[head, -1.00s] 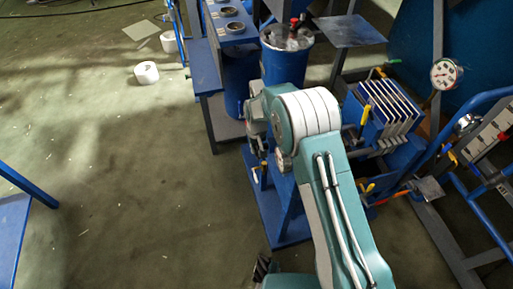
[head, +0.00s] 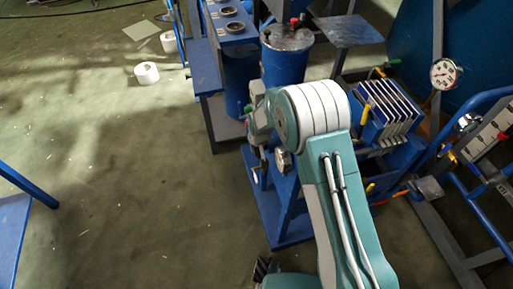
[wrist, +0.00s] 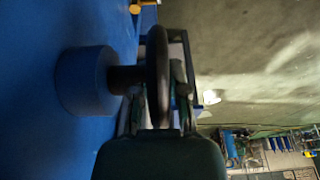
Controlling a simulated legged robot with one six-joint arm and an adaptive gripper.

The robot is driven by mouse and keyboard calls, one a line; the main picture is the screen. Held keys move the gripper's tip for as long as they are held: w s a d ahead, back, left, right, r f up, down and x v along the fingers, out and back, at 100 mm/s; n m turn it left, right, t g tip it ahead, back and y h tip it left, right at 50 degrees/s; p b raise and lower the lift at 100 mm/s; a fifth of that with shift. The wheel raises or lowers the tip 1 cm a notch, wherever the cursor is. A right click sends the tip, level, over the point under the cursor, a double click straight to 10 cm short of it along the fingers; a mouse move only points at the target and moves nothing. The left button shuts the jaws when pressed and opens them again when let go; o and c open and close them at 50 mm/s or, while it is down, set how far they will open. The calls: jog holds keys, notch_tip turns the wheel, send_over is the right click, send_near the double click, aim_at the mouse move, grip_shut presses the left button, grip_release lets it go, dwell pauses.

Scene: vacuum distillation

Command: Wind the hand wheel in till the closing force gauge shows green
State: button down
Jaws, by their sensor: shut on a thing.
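The hand wheel (wrist: 158,65) shows in the wrist view as a dark ring seen nearly edge-on. A dark shaft joins it to a blue round boss (wrist: 84,80) on its left. My gripper (wrist: 157,100) is shut on the wheel's rim, with one finger on each side. In the head view my own arm hides the wheel and most of the gripper. A round white dial gauge (head: 445,73) stands at the right in the head view, beside a press with pale plates (head: 395,105). Its needle and coloured zones are too small to read, and I cannot tell whether it is the closing force gauge.
A blue drum (head: 287,60) and a blue bench with round holes (head: 230,25) stand behind my arm. A grey plate (head: 348,30) is at the back. Blue tube frames (head: 480,110) crowd the right. Open floor lies left, with white rolls (head: 147,73) farther back.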

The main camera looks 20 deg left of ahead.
jog(key=c, duration=0.6)
grip_release()
jog(key=shift+f, duration=0.15)
jog(key=shift+c, duration=0.2)
jog(key=shift+a, duration=0.1)
jog(key=v, duration=1.2)
